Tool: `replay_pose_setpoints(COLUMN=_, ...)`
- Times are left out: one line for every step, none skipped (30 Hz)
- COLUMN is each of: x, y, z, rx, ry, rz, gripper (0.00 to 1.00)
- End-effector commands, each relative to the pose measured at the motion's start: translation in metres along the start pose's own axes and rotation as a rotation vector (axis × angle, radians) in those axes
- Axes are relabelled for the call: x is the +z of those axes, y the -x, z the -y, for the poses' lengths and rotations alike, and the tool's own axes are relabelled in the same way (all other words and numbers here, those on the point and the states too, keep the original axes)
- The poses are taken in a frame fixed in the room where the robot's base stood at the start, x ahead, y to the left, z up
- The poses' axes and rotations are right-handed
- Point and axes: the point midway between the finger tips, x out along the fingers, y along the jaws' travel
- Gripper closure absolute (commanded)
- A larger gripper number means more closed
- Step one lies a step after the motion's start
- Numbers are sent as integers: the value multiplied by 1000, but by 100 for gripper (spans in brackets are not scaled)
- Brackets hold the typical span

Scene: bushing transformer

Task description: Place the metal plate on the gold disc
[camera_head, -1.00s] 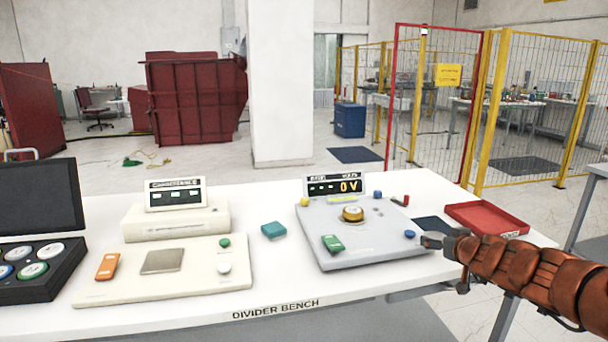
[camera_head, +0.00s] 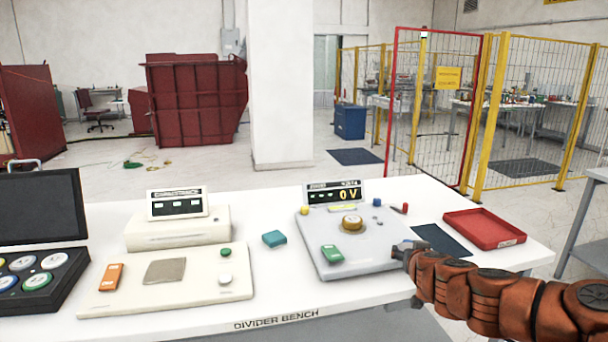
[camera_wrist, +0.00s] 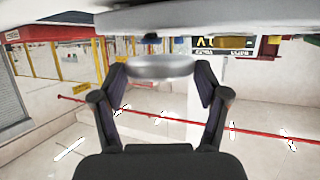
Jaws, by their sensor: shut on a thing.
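My gripper (camera_wrist: 160,70) is shut on a round, silver-grey metal plate (camera_wrist: 160,67), seen nearly edge-on between the two fingertips in the wrist view. In the head view my gripper (camera_head: 402,250) is at the right front edge of the grey device (camera_head: 364,260); the held plate cannot be made out there. The gold disc (camera_head: 352,222) sits on top of the grey device, to the left of and behind my gripper. Its top looks bare.
On the grey device are a green block (camera_head: 332,254) and a display (camera_head: 334,192) reading 0 V. A teal block (camera_head: 274,238), beige board (camera_head: 205,292) with a flat square pad (camera_head: 165,271), black case (camera_head: 72,297) and red tray (camera_head: 488,241) share the bench.

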Motion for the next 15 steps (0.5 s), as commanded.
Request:
replay_pose_setpoints(x=-2, y=2, z=2, rx=6, ry=3, rz=0, gripper=69)
replay_pose_setpoints(x=-2, y=3, z=4, rx=9, ry=3, rz=0, gripper=69)
replay_pose_setpoints(x=-2, y=4, z=6, rx=13, ry=0, rz=0, gripper=69)
replay_pose_setpoints(x=-3, y=7, z=11, rx=17, ry=-2, rz=1, gripper=69)
replay_pose_setpoints(x=-4, y=9, z=15, rx=22, ry=-3, rz=0, gripper=69)
replay_pose_setpoints(x=-4, y=9, z=15, rx=28, ry=-5, rz=0, gripper=69)
replay_pose_setpoints(x=-4, y=10, z=16, rx=31, ry=-7, rz=1, gripper=69)
replay_pose_setpoints(x=-4, y=11, z=17, rx=35, ry=-8, rz=1, gripper=69)
replay_pose_setpoints(x=-5, y=12, z=18, rx=40, ry=-11, rz=0, gripper=69)
replay_pose_setpoints(x=-5, y=13, z=20, rx=43, ry=-12, rz=0, gripper=69)
replay_pose_setpoints(x=-6, y=14, z=21, rx=47, ry=-11, rz=0, gripper=69)
replay_pose_setpoints(x=-7, y=15, z=23, rx=51, ry=-13, rz=-1, gripper=69)
replay_pose_setpoints(x=-7, y=16, z=24, rx=55, ry=-15, rz=-1, gripper=69)
replay_pose_setpoints(x=-8, y=18, z=25, rx=59, ry=-16, rz=-1, gripper=69)
replay_pose_setpoints(x=-9, y=19, z=27, rx=63, ry=-17, rz=-1, gripper=69)
